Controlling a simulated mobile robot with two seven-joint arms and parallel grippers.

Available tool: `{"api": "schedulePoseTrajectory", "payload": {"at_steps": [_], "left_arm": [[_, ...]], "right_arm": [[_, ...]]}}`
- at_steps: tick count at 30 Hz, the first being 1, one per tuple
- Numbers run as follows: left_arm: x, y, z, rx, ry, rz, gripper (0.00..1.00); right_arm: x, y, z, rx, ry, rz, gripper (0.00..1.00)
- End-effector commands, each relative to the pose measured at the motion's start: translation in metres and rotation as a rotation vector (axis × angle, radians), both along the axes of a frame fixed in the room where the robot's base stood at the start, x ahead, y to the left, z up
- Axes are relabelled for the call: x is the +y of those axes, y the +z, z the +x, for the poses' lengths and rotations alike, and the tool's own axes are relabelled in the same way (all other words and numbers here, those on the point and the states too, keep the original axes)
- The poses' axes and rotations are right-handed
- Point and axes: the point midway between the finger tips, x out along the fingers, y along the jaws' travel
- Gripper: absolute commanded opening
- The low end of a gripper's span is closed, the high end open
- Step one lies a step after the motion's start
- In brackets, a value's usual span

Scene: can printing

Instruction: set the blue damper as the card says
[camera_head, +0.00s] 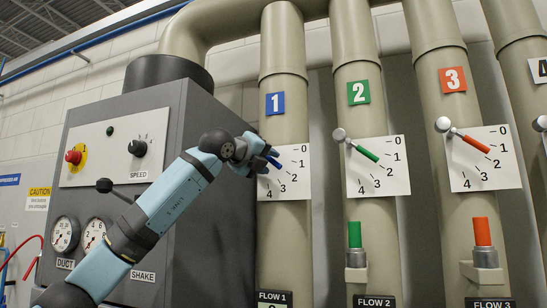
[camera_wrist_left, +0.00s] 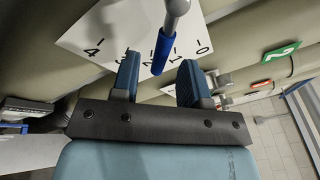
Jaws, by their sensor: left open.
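The blue damper's lever has a grey shaft and a blue grip (camera_wrist_left: 164,45). It stands over a white dial plate (camera_wrist_left: 75,40) marked 0 to 4, on the pipe with the blue 1 sign (camera_head: 275,103). The grip covers part of the scale around 1 and 2, so its exact reading is unclear. My left gripper (camera_head: 268,158) is open at this dial. In the left wrist view its two blue fingers (camera_wrist_left: 159,66) are on either side of the grip's end, with gaps showing. I cannot tell how deep the grip sits between them. My right gripper is out of view.
A green lever (camera_head: 367,153) and an orange lever (camera_head: 476,144) sit on dials to the right. Upright green (camera_head: 354,235) and orange (camera_head: 482,231) handles stand below them. A grey control cabinet (camera_head: 195,215) is beside my left arm. Flow displays (camera_head: 274,298) are cut off at the bottom.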

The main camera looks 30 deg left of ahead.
Motion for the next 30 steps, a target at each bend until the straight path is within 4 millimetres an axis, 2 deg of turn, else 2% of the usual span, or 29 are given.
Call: {"api": "schedulePoseTrajectory", "payload": {"at_steps": [3,6,17,22,23,30], "left_arm": [[-0.001,0.002,0.017,0.002,0.001,-0.001,0.41],[-0.002,0.001,0.025,0.001,-0.001,-0.001,0.41],[-0.002,-0.001,0.03,0.0,0.0,0.0,0.41],[-0.002,-0.001,0.03,0.0,0.0,0.0,0.04],[-0.002,0.0,0.03,0.0,0.0,0.0,0.0],[-0.002,-0.001,0.03,0.001,0.0,0.003,0.0]], "right_arm": [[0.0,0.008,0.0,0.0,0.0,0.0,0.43],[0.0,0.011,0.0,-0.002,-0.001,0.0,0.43],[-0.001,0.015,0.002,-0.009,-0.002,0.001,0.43],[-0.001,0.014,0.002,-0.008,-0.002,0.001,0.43],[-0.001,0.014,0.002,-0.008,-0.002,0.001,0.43],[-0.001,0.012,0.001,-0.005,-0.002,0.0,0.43]]}}
